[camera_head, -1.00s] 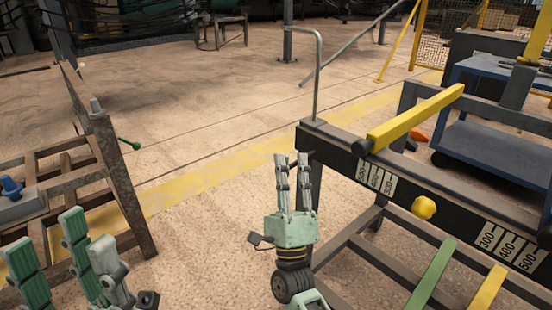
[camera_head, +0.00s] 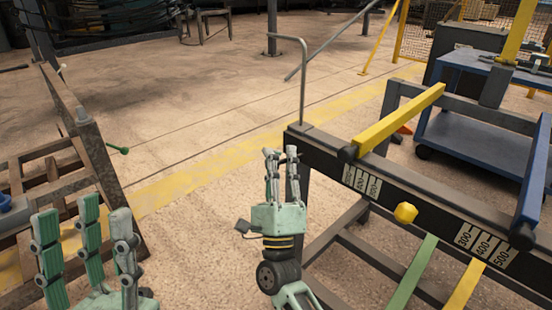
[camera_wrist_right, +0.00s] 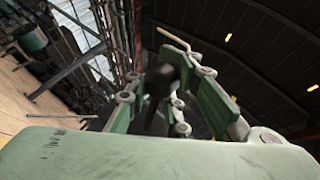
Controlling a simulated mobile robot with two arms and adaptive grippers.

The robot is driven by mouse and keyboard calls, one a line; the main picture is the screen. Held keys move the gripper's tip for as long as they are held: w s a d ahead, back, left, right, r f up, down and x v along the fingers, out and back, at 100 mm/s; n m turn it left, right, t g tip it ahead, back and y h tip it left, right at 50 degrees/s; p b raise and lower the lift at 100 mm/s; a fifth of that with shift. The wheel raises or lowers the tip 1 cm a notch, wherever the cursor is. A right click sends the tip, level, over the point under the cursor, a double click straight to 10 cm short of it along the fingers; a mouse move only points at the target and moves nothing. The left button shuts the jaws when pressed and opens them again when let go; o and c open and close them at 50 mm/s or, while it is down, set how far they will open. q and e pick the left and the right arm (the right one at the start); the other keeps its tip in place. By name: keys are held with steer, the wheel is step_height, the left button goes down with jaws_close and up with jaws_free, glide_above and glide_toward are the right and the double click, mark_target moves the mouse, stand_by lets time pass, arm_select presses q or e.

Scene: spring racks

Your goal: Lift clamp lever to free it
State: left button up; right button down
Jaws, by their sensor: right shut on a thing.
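My right gripper (camera_head: 281,152) is upright beside the left end of the dark rack beam (camera_head: 330,152). In the right wrist view its green fingers close around a dark, blurred thing (camera_wrist_right: 158,88). I cannot tell surely whether this is the clamp lever, and the head view does not show it clearly. A thin bent rod (camera_head: 304,85) stands on the beam's end, behind the right gripper. A pale bent rod (camera_wrist_right: 174,40) shows beyond the fingers in the wrist view. My left gripper (camera_head: 85,215) is at lower left, with its fingers spread and nothing visible between them.
The rack carries yellow (camera_head: 398,122) and blue (camera_head: 532,185) bars, a yellow knob (camera_head: 405,212) and number scales. Open floor lies between the racks. A blue cart (camera_head: 480,140) stands behind right.

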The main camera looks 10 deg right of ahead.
steer(key=shift+s+d+r, duration=0.15)
steer(key=shift+d+r, duration=0.05)
steer(key=shift+r, duration=0.05)
stand_by(0.5)
steer(key=c, duration=2.2)
jaws_free()
steer(key=o, duration=0.5)
steer(key=shift+s+d+h, duration=0.15)
steer(key=shift+s+h, duration=0.05)
steer(key=shift+h, duration=0.2)
steer(key=shift+f, duration=0.1)
steer(key=shift+s+f, duration=0.15)
steer(key=shift+f, duration=0.1)
steer(key=v, duration=1.1)
steer(key=shift+s, duration=0.15)
steer(key=shift+c, duration=0.3)
